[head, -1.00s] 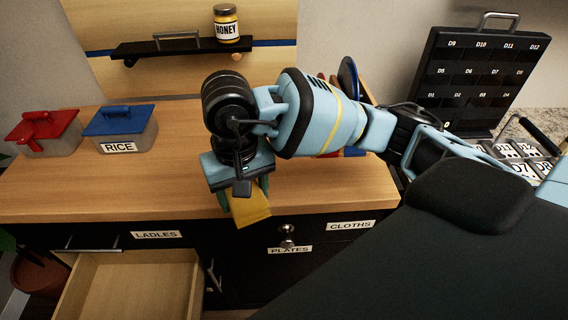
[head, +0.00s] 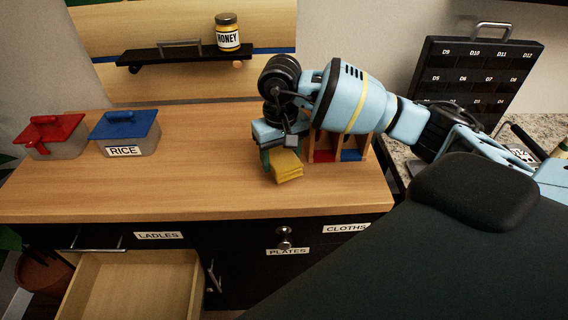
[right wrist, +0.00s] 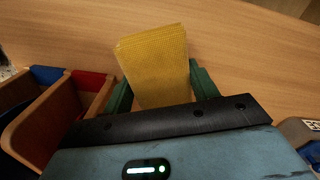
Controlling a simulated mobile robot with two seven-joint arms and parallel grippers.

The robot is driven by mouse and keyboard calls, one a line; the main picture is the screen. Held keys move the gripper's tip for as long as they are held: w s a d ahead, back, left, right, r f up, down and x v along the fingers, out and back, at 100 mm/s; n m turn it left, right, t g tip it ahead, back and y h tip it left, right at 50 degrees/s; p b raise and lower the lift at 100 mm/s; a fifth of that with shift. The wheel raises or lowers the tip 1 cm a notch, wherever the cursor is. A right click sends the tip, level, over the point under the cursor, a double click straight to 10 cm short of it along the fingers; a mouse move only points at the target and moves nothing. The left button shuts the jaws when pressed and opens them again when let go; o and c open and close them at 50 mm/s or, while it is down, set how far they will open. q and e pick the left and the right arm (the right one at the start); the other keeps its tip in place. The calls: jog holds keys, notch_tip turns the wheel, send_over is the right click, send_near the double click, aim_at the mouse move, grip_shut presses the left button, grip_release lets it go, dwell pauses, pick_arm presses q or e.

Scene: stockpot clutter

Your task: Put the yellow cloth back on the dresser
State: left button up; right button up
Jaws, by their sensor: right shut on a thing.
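The yellow cloth (head: 287,167) is folded and held between the green fingers of my right gripper (head: 279,160), which is shut on it. It is over the dresser top (head: 200,190), near the right part of it. In the right wrist view the cloth (right wrist: 155,65) sticks out from between the fingers (right wrist: 160,88), with wood behind it. I cannot tell whether the cloth touches the dresser top. My left gripper is not in view.
A wooden divider box (head: 311,150) with red and blue compartments stands just right of the gripper. A blue-lidded RICE box (head: 125,132) and a red-lidded box (head: 52,136) stand at left. The LADLES drawer (head: 130,285) is open. The dresser's middle is clear.

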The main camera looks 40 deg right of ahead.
aim_at(284, 166)
jog(key=shift+w+d+f+p, duration=0.1)
jog(key=shift+d+f+p, duration=0.15)
jog(key=shift+f, duration=0.4)
jog(key=shift+w+d+f+p, duration=0.1)
jog(key=shift+d+f, duration=0.2)
jog(key=shift+f, duration=0.85)
jog(key=shift+f, duration=0.25)
jog(key=o, duration=1)
notch_tip(284, 166, up, 13)
jog(key=shift+f+b, duration=0.2)
jog(key=shift+b, duration=0.1)
